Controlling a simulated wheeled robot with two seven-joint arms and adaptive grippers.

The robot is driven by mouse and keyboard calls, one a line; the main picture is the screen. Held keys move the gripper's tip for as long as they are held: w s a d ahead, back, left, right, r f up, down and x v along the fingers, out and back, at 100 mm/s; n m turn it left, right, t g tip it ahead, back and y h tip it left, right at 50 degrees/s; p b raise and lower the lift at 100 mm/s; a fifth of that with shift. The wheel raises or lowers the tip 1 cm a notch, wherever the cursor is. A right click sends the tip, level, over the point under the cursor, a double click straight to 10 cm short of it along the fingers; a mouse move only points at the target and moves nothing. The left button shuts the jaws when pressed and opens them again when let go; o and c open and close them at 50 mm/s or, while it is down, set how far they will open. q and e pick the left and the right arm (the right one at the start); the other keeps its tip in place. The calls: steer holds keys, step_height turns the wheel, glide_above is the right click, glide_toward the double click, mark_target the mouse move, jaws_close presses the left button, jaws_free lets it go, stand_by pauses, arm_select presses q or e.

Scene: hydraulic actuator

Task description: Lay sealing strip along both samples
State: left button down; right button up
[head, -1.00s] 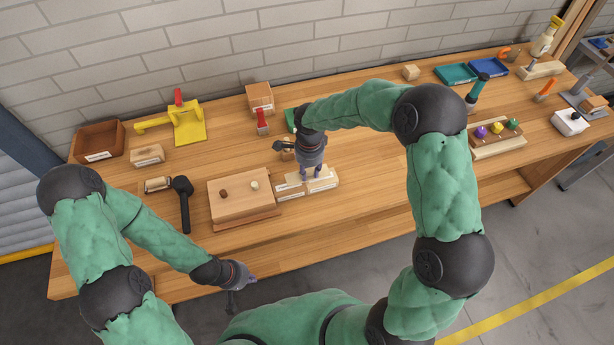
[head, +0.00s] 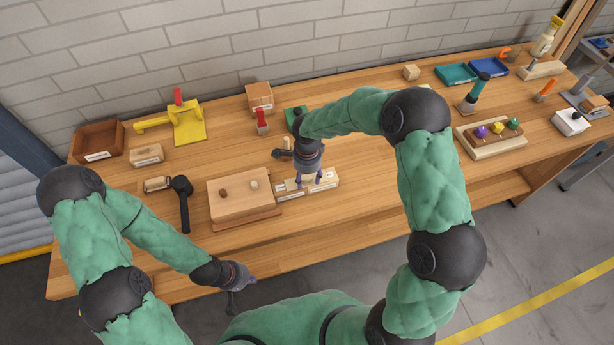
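Two pale labelled blocks, which look like the samples, lie side by side near the middle of the bench: a left one (head: 290,193) and a right one (head: 328,182). My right gripper (head: 309,183) points down over them, its two fingers apart near their tops and back edges. I see nothing clearly held between the fingers. The gripper hides part of the blocks, and I cannot make out a sealing strip. My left gripper (head: 236,292) hangs in front of the bench's front edge, away from the blocks; its fingers are too small to read.
A wooden board with two pegs (head: 240,198) stands just left of the blocks, with a black-headed mallet (head: 183,200) beyond it. The bench (head: 390,190) right of the blocks is clear.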

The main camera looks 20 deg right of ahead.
mark_target(307, 178)
step_height(307, 178, up, 12)
steer(key=p, duration=0.1)
steer(key=shift+r, duration=0.2)
stand_by(0.5)
